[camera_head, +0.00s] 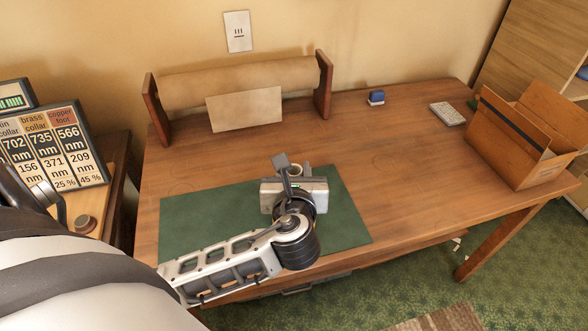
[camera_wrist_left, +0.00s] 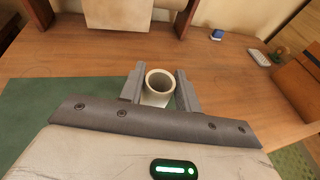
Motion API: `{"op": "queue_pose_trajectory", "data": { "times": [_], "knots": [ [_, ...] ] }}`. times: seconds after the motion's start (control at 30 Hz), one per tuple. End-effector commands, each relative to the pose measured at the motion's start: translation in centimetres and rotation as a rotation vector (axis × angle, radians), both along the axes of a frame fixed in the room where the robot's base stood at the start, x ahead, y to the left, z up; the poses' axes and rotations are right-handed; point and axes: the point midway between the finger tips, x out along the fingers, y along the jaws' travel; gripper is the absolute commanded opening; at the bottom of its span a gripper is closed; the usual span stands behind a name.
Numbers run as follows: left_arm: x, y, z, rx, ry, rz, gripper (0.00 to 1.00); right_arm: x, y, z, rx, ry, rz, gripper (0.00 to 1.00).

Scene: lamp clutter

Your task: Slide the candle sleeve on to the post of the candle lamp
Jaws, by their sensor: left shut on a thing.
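My left gripper (camera_head: 290,171) is over the green mat (camera_head: 190,222) on the desk. It is shut on the candle sleeve, a short cream-white hollow tube. In the left wrist view the sleeve (camera_wrist_left: 159,100) stands between the two grey fingers (camera_wrist_left: 158,88), its open round top facing the camera. In the head view only a little of the sleeve (camera_head: 304,170) shows past a finger and the wrist. I cannot see the candle lamp or its post in either view; my gripper and arm cover part of the mat. My right gripper is not in view.
A paper roll holder (camera_head: 240,80) with a blank sheet stands at the desk's back. A blue block (camera_head: 376,97), a pale keypad-like object (camera_head: 447,114) and an open cardboard box (camera_head: 515,145) are to the right. A collar display board (camera_head: 50,150) stands left. The right-middle desk is clear.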

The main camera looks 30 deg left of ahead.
Motion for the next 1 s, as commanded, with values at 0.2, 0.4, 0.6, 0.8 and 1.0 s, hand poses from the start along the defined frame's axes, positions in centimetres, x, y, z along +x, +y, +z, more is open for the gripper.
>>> {"op": "queue_pose_trajectory", "data": {
  "times": [0.2, 0.4, 0.6, 0.8, 1.0],
  "knots": [
    [0.00, 0.00, -0.16, 0.000, 0.000, 0.000, 0.22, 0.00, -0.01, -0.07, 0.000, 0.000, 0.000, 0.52],
    [-0.01, -0.01, -0.28, 0.000, 0.000, 0.000, 0.22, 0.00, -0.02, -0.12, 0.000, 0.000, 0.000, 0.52],
    [-0.01, -0.01, -0.39, 0.000, 0.000, 0.000, 0.22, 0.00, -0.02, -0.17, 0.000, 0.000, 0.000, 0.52],
    [-0.01, -0.01, -0.52, 0.000, 0.000, 0.000, 0.22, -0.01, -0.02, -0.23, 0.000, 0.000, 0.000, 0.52],
    [-0.01, -0.01, -0.63, 0.000, 0.000, 0.000, 0.22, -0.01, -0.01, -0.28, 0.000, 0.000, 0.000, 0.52]
  ]
}}
